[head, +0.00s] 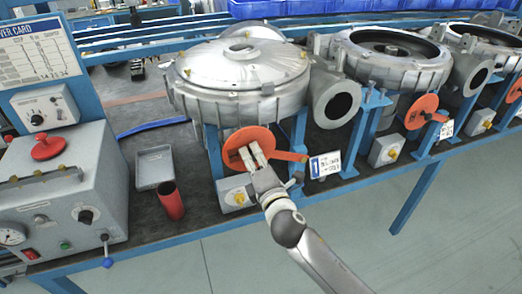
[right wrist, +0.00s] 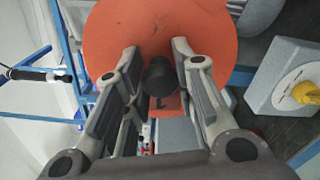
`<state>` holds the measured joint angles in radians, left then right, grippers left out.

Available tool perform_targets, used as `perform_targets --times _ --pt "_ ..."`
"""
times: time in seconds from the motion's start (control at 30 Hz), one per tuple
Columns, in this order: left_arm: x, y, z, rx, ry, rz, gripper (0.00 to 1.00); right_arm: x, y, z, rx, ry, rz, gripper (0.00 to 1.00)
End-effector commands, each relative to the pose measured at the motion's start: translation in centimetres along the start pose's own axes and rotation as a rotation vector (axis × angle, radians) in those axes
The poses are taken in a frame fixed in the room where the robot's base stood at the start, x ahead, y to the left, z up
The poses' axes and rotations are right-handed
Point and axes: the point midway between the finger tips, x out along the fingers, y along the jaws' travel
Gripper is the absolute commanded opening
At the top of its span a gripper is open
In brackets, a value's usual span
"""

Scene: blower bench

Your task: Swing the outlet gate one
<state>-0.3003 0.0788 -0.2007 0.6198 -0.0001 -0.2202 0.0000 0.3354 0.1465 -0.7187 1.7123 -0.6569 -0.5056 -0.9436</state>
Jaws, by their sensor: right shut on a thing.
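The orange outlet gate one (head: 234,137) is a round disc with an orange arm reaching right, below the front of the nearest blower (head: 240,75). My right gripper (head: 252,155) is at the front of this disc and covers part of it. In the right wrist view the orange disc (right wrist: 150,25) fills the top. A black knob (right wrist: 159,76) stands out from it between the two fingers of my right gripper (right wrist: 158,85), which is shut on this knob. The knob is hidden in the head view. My left gripper is not in view.
A grey box with a yellow knob (head: 237,194) sits just below the gate; a numbered tag (head: 325,164) is to its right. A red cup (head: 171,200), a grey tray (head: 155,168) and a control box (head: 65,195) stand left. More blowers (head: 395,65) stand right.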

Motion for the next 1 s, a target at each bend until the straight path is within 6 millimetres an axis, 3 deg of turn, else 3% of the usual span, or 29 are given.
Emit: perform_targets --times 0.23,0.77,0.8,1.0 --pt "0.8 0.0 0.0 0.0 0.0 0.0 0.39 0.0 -1.1 -1.1 -0.081 0.001 0.002 0.0" --pt "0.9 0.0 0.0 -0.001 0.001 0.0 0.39 0.0 -1.7 -1.5 -0.108 0.003 -0.003 0.0" --pt "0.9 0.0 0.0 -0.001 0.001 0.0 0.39 0.0 -1.7 -1.5 -0.108 0.003 -0.003 0.28" --pt "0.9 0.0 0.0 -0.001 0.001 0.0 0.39 0.0 -1.6 -1.4 -0.106 0.002 -0.002 0.49"
